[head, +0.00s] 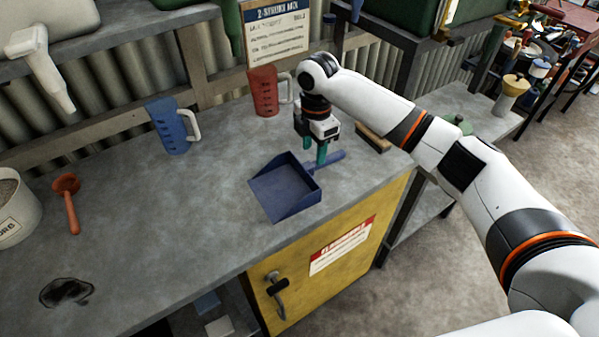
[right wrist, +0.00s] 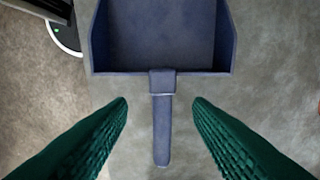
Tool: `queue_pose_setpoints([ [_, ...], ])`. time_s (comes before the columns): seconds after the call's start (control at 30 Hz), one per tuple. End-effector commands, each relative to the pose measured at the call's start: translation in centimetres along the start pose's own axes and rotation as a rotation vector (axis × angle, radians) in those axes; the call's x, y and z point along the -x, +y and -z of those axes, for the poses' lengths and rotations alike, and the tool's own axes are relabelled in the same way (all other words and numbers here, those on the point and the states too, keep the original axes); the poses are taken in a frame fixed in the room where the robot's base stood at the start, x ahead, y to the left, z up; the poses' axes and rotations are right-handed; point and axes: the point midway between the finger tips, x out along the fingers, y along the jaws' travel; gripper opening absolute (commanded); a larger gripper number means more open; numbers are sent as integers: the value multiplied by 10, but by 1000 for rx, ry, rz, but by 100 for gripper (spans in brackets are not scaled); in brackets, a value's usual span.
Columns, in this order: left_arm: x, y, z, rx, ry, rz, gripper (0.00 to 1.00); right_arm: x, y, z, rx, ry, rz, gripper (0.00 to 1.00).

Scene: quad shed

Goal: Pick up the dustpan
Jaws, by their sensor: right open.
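A blue dustpan (head: 283,188) lies on the grey workbench, its handle (head: 328,160) pointing to the back right. My right gripper (head: 321,155) is over the handle, fingers pointing down. In the right wrist view the dustpan (right wrist: 162,35) is at the top and its handle (right wrist: 162,125) runs down between the two green fingers. The right gripper (right wrist: 160,115) is open, with a gap on both sides of the handle. I cannot tell the exact height of the fingertips over the bench. My left gripper is not in view.
A brush (head: 373,137) lies right of my gripper. A red jug (head: 264,92) and a blue jug (head: 172,128) stand behind. An orange scoop (head: 69,200) and a white bucket (head: 12,215) are at the left. The bench (head: 190,220) left of the dustpan is clear.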

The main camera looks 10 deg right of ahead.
Motion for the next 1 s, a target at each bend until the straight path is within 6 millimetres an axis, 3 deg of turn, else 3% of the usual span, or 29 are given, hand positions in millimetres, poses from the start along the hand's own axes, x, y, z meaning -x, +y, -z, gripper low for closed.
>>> queue_pose_setpoints([
  [0.2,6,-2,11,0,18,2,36,-21,0,0,0,1,0,46],
  [0.6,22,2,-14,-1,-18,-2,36,-70,0,0,0,1,-1,46],
  [0.87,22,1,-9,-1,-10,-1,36,-74,-1,1,0,1,1,46],
  [1.0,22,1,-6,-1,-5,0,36,-73,-1,1,0,1,1,25],
])
